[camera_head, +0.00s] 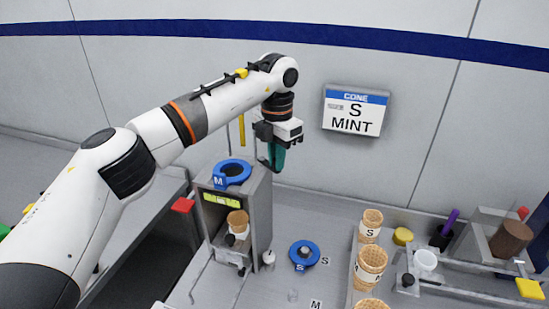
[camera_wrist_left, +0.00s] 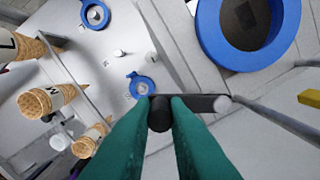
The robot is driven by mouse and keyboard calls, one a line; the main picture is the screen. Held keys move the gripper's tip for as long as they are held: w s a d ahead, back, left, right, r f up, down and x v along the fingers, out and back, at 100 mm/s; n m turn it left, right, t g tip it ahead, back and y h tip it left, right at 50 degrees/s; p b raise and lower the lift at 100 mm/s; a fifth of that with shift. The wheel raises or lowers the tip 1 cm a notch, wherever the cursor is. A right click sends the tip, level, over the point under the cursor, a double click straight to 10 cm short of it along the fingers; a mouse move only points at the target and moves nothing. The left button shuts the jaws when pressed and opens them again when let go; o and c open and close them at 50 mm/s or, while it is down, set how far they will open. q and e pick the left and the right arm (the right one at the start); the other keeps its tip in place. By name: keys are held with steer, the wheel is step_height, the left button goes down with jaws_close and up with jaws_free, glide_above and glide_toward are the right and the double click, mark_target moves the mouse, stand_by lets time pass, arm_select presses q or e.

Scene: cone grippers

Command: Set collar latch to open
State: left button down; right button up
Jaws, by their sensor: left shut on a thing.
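My left gripper (camera_head: 275,158) is at the back right corner of the grey dispenser (camera_head: 258,205), its teal fingers pointing down. In the left wrist view its fingers (camera_wrist_left: 160,122) are shut on the dark knob of a dark grey lever, which I take for the collar latch (camera_wrist_left: 195,102). The lever runs right from the knob to a pale round end. A blue collar marked M (camera_head: 232,172) sits on the dispenser top; a large blue ring (camera_wrist_left: 215,45) shows beside the lever in the left wrist view. The fingers mostly hide the lever in the head view. My right gripper is out of view.
A cone (camera_head: 238,222) stands inside the dispenser. A loose blue collar marked S (camera_head: 303,254) lies on the counter to its right. Several cones stand in a rack (camera_head: 352,272) further right. A wall sign (camera_head: 355,111) reads S MINT.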

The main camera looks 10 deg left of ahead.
arm_select(q)
steer(key=shift+r, duration=0.1)
stand_by(0.4)
steer(key=c, duration=1.4)
jaws_free()
steer(key=shift+w+r, duration=0.1)
steer(key=shift+r, duration=0.05)
step_height(320, 180, up, 12)
steer(key=b, duration=0.2)
steer(key=shift+f, duration=0.2)
